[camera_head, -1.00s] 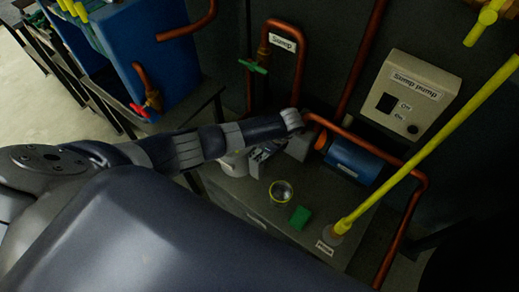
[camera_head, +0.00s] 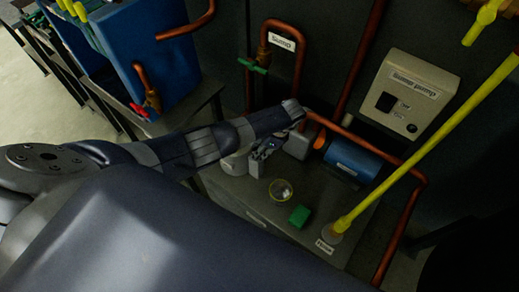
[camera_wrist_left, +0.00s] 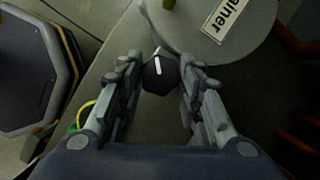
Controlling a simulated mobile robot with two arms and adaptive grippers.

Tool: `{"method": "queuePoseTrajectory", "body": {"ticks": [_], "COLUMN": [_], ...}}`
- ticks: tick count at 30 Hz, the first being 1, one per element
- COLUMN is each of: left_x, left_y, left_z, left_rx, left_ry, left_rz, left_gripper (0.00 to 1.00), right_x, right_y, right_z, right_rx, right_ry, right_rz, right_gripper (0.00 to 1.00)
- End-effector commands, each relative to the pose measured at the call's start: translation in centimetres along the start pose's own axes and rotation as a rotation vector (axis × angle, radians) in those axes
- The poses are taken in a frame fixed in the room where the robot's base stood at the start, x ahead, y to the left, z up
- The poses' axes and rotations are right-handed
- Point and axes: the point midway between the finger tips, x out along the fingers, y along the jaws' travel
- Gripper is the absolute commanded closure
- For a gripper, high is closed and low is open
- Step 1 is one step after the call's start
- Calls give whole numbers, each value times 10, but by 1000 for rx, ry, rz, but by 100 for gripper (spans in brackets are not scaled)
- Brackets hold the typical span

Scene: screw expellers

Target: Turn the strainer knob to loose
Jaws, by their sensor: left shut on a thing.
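The strainer knob (camera_wrist_left: 158,76) is dark and faceted, with a white pointer line, in the left wrist view. It sits beside the round grey strainer (camera_wrist_left: 235,38), whose label shows only in part. My left gripper (camera_wrist_left: 162,64) is shut on the knob, one finger on each side. In the head view my left gripper (camera_head: 263,160) is above the bench by the pale strainer (camera_head: 235,164), which my arm partly hides. The knob cannot be made out there. My right gripper is not in view.
The grey bench (camera_head: 235,190) also bears a small glass cup (camera_head: 281,190), a green block (camera_head: 299,215) and a blue pump (camera_head: 352,162). A yellow pole (camera_head: 420,150) slants up at right. Copper pipes (camera_head: 305,60) and a sump pump switch box (camera_head: 410,95) stand behind.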

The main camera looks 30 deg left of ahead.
Motion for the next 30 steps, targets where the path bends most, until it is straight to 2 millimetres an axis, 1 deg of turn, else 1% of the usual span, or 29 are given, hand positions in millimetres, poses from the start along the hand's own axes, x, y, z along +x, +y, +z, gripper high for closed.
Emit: {"method": "queuePoseTrajectory", "body": {"ticks": [2,3,5,6,16,20,23,30], "left_x": [1,1,1,1,-1,-10,-25,-78], "left_y": [1,1,1,1,0,-1,-1,-1], "left_z": [0,0,0,0,0,0,0,-1], "left_rx": [1,1,1,1,1,2,2,1], "left_ry": [-1,-1,-1,-1,0,2,3,3], "left_rz": [2,2,2,1,0,-2,-3,-3], "left_gripper": [90,64,51,46,46,46,46,46], "right_x": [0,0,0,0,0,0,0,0], "right_y": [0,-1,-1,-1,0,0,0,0], "right_z": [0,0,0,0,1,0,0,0], "right_rx": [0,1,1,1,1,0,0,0], "right_ry": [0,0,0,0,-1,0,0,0], "right_rz": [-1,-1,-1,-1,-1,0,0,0], "right_gripper": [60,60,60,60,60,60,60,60]}}
